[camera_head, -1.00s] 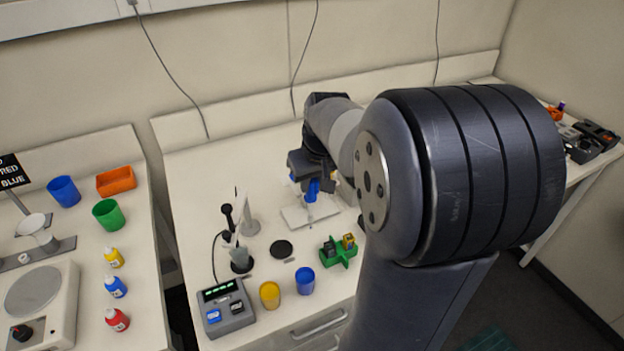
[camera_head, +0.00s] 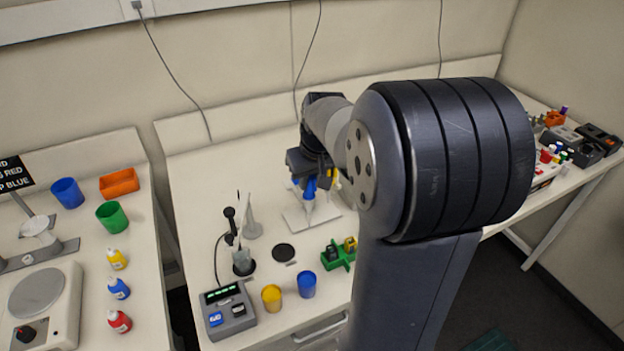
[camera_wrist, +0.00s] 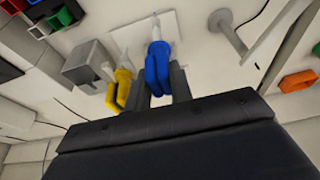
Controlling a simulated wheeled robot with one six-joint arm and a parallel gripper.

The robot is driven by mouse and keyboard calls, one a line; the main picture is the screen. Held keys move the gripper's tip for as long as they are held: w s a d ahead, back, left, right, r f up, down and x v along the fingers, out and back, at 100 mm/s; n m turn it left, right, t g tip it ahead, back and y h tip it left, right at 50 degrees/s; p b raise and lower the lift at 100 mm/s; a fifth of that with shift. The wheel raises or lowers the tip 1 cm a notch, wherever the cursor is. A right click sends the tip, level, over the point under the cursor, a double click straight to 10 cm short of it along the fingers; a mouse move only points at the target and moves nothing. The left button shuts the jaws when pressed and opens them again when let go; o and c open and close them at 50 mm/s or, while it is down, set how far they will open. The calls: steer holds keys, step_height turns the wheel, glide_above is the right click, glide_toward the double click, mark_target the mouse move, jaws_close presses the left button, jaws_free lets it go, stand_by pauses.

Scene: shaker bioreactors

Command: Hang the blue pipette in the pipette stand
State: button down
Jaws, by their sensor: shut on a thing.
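The blue pipette (camera_head: 309,188) is upright in the head view, tip pointing down over a pale flat base plate (camera_head: 297,222). My gripper (camera_head: 311,173) is shut on it near the top. In the wrist view the blue pipette (camera_wrist: 157,68) is between my two fingers (camera_wrist: 160,88). The base plate (camera_wrist: 128,38) lies beyond it, and a yellow pipette (camera_wrist: 122,85) is beside it next to a grey block (camera_wrist: 88,62), which seems part of the pipette stand. My arm hides most of the stand in the head view. I cannot tell whether the blue pipette touches it.
The bench left of the base plate is mostly clear toward the back.

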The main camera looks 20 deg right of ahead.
steer(key=shift+w+p, duration=0.45)
steer(key=shift+w, duration=1.2)
steer(key=shift+f+b, duration=0.3)
steer(key=shift+f, duration=0.15)
steer(key=c, duration=1.2)
jaws_free()
step_height(320, 180, up, 7)
steer(key=p, duration=0.5)
